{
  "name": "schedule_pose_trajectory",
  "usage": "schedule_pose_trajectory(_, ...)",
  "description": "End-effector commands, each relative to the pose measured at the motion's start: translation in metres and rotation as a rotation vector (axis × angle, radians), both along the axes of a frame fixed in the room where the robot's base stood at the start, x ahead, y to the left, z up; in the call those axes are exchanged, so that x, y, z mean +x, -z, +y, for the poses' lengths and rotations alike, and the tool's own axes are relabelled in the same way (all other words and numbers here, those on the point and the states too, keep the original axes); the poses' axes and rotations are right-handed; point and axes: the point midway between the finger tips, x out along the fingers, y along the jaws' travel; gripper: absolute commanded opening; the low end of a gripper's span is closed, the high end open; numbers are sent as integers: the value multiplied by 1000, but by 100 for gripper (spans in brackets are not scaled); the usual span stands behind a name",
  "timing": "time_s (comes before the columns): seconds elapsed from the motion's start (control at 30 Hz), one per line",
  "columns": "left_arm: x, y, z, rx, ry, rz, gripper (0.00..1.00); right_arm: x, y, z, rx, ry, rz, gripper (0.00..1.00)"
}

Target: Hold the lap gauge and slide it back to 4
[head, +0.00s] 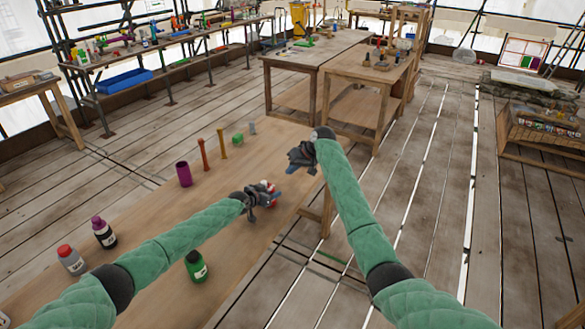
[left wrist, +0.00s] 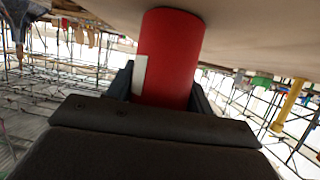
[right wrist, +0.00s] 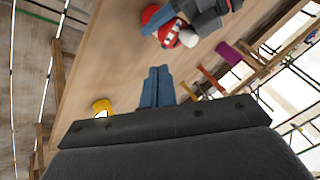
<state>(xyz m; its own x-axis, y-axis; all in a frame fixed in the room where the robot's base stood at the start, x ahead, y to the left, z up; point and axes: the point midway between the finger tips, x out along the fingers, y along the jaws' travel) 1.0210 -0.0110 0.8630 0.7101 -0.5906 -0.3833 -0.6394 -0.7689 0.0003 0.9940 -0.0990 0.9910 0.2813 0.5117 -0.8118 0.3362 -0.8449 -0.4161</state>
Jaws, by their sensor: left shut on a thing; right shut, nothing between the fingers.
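My left gripper (head: 268,193) is shut on a red cylinder (left wrist: 168,60) with a white patch on its side. The cylinder's red and white parts also show in the right wrist view (right wrist: 168,28). In the left wrist view it stands between the fingers, one end against or close to a pale brown surface. I cannot tell whether it is the lap gauge; no number or scale is readable. My right gripper (right wrist: 158,72) is shut and empty above the bench, its blue fingertips together. In the head view it is right of and beyond the left gripper.
The wooden bench (head: 150,265) holds a purple cylinder (head: 184,174), two orange posts (head: 203,155), a green block (head: 237,140) and a grey cylinder (head: 252,128). Bottles (head: 104,233) stand nearer, including a green one (head: 196,266). A yellow item (right wrist: 102,106) shows in the right wrist view.

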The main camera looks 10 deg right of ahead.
Motion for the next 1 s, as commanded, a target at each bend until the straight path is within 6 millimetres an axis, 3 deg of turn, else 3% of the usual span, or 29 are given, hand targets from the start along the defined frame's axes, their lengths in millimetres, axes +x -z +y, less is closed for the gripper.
schedule_pose_trajectory(0.37,0,0,0,0,0,0,26,18,54,34,1,-1,1,0)
schedule_pose_trajectory(0.63,0,0,0,0,0,0,26,12,54,65,0,0,-1,0)
schedule_pose_trajectory(1.0,0,0,0,0,0,0,26,11,54,71,0,0,-1,0)
